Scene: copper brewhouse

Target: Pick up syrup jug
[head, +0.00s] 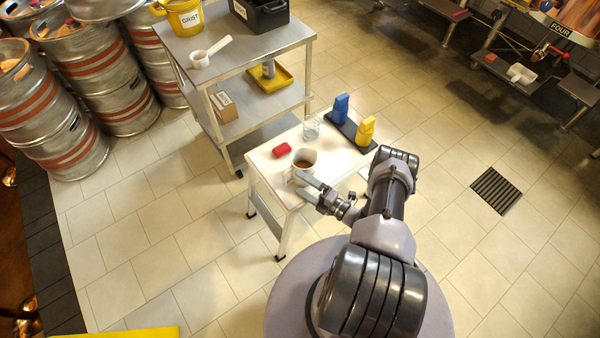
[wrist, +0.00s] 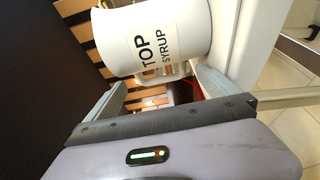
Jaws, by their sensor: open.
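The syrup jug (head: 305,157) is white, with brown liquid inside, and stands upright on the small white table (head: 262,165) near its front edge. In the wrist view the jug (wrist: 150,38) fills the top middle, its label reading "TOP SYRUP". Its handle faces my gripper (wrist: 160,80), which is open. One finger is on each side of the handle, close to the jug's wall; I cannot tell whether they touch it. In the head view my gripper (head: 301,184) is at the jug's near side, partly covering its lower part.
A metal cart (head: 229,61) stands behind the table.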

